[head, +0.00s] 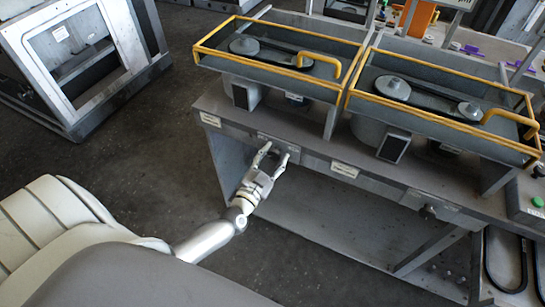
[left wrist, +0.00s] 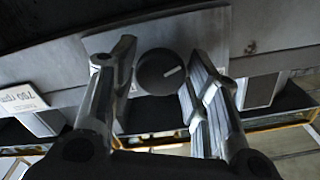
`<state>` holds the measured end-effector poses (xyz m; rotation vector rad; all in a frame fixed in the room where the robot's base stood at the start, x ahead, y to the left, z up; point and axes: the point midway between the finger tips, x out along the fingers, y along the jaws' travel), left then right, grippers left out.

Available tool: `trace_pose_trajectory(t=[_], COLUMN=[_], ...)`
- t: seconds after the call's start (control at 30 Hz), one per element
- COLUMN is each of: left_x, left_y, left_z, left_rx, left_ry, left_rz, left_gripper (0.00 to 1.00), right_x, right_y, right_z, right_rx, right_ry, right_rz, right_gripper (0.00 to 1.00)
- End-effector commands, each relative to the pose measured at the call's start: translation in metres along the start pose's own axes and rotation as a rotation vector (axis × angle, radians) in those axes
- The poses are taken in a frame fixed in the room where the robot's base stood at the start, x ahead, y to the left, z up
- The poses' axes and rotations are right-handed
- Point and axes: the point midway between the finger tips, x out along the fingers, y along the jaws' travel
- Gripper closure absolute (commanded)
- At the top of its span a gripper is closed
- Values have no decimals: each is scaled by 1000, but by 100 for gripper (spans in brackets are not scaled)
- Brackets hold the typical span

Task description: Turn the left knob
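The left knob (left wrist: 160,72) is dark and round with a white pointer line, set on a light metal plate on the bench's front edge. In the left wrist view it sits between the two fingers of my left gripper, with a gap visible on both sides. In the head view my left gripper (head: 274,154) is open at the front edge, and its fingers mostly hide this knob. A second, right knob (head: 428,212) sticks out from the same edge farther right. My right gripper is in neither view.
A label (head: 344,169) sits on the edge between the knobs. A grey framed machine (head: 80,60) stands at the left. Floor between it and the bench is clear.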

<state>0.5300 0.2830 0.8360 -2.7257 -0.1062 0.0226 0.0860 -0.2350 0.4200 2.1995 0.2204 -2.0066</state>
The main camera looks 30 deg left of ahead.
Motion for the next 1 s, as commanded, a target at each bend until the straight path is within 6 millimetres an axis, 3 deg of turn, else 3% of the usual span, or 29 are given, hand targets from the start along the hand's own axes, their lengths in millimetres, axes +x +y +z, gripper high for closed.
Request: trace_pose_trajectory(t=[0.03,0.2,0.57,1.0], left_x=[0,0,0,0], left_y=[0,0,0,0], left_z=[0,0,0,1], left_rx=[0,0,-74,-432], left_ry=[0,0,-1,-2], left_rz=[0,0,0,0], left_gripper=[68,86,86,86], right_x=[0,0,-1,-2], right_y=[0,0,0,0], right_z=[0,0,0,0], right_rx=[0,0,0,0], right_ry=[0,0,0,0], right_rz=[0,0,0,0], right_gripper=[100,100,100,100])
